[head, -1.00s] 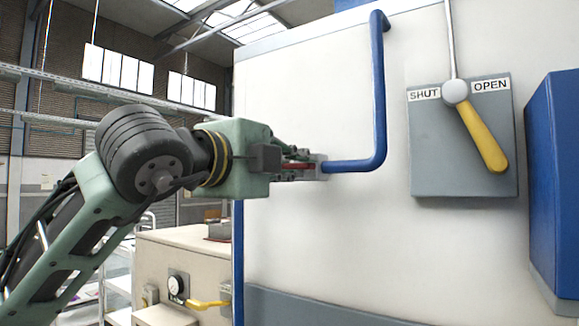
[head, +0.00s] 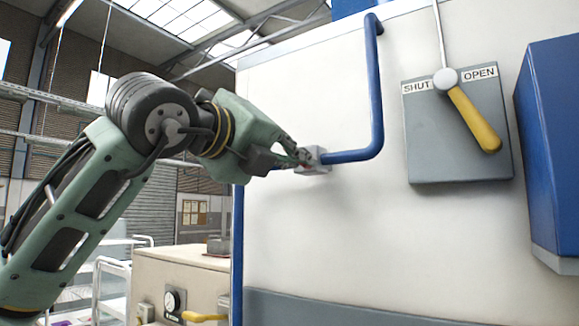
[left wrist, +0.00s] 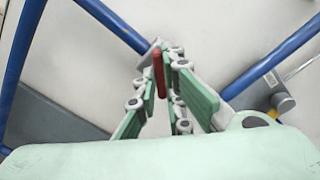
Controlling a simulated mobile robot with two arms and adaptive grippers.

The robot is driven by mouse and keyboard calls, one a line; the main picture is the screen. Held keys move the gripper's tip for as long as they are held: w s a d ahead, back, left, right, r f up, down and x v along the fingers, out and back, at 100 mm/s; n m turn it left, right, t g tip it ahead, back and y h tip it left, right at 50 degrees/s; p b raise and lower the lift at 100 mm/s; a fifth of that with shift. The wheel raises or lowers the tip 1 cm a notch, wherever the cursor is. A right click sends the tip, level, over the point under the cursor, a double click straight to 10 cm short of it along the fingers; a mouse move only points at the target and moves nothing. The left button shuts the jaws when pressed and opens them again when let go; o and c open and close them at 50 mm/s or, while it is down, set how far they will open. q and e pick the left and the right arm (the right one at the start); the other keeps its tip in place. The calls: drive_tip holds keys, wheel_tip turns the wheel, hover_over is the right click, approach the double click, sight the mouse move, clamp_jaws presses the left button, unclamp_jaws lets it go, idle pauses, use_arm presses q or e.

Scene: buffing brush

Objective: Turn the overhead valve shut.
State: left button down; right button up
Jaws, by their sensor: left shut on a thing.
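A small grey valve body (head: 313,159) sits on the blue pipe (head: 376,90) on the white wall. Its red handle (left wrist: 159,74) shows in the left wrist view between the fingers; in the head view it is mostly hidden by the gripper. My left gripper (head: 301,160) is shut on the red handle, reaching in from the upper left and tilted downward to the right. A separate yellow lever (head: 473,118) on a grey plate (head: 457,150) points down and right, away from the SHUT label (head: 417,87), with its pivot between the SHUT and OPEN labels. My right gripper is not in view.
A blue box (head: 552,150) juts out at the right. A beige cabinet (head: 170,275) with a gauge (head: 174,300) and a yellow handle (head: 203,316) stands below my left arm. The wall below the pipe is clear.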

use_arm(q)
drive_tip(key=shift+f+m+b, duration=0.2)
drive_tip(key=shift+m+b, duration=0.55)
drive_tip(key=shift+m, duration=4.15)
drive_tip(key=c, duration=1.9)
unclamp_jaws()
drive_tip(key=shift+o, duration=0.2)
drive_tip(key=shift+r, duration=0.15)
drive_tip(key=v, duration=1.2)
